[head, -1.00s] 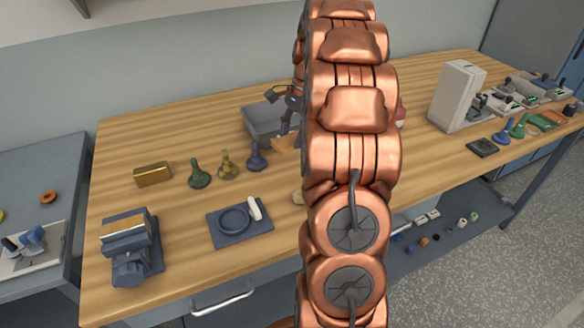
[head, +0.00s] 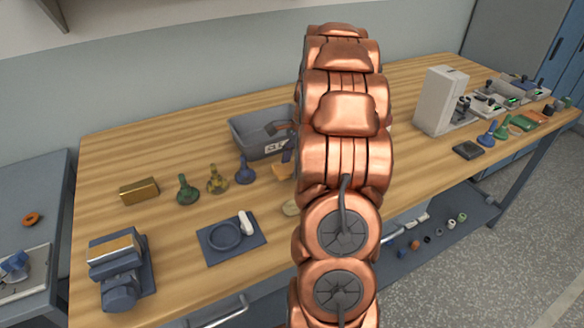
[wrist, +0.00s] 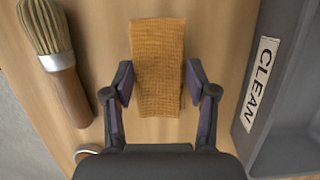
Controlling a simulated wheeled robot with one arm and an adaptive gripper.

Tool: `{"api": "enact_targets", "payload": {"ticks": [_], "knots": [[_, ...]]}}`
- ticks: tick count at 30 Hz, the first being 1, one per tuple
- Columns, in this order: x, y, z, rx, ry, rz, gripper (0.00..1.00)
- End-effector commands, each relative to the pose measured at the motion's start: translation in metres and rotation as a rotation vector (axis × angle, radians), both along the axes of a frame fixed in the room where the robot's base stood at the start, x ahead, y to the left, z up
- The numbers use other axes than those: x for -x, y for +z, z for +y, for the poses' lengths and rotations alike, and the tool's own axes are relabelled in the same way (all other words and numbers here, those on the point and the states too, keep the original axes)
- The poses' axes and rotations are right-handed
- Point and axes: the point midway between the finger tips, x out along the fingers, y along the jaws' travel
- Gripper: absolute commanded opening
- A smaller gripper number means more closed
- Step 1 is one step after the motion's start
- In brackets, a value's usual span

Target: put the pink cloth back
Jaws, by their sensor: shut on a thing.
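An orange-brown woven cloth (wrist: 158,70) is between the two fingers of my gripper (wrist: 158,90) in the wrist view, and the fingertips press on its sides. In the head view the cloth (head: 282,173) shows as a small orange patch left of my arm, which hides most of the gripper. No cloth in view looks clearly pink. A grey bin (wrist: 288,95) with a CLEAN label stands just right of the gripper in the wrist view. It also shows in the head view (head: 240,137), partly behind my arm.
A brush (wrist: 68,85) lies left of the cloth in the wrist view. A blue tray (head: 245,250), a brass block (head: 139,191) and several bobbin-like pieces stand left of my arm. A white machine (head: 440,100) stands at right. The wooden table's (head: 120,155) back left is clear.

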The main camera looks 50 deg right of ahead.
Motion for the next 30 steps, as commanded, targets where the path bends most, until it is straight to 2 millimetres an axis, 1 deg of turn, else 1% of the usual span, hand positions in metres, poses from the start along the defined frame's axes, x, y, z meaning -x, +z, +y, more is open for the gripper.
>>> {"api": "enact_targets", "payload": {"ticks": [3,5,17,18,24,30], "knots": [[0.001,-0.017,0.001,-0.007,0.000,0.005,0.25],[0.001,-0.022,0.001,-0.006,0.001,0.004,0.25],[0.000,-0.027,0.000,-0.001,0.000,0.001,0.25],[0.000,-0.026,0.000,-0.001,0.000,0.000,0.61],[0.000,-0.026,0.000,0.000,0.000,0.001,0.82],[0.000,-0.026,0.000,-0.001,0.000,0.001,0.82]]}}
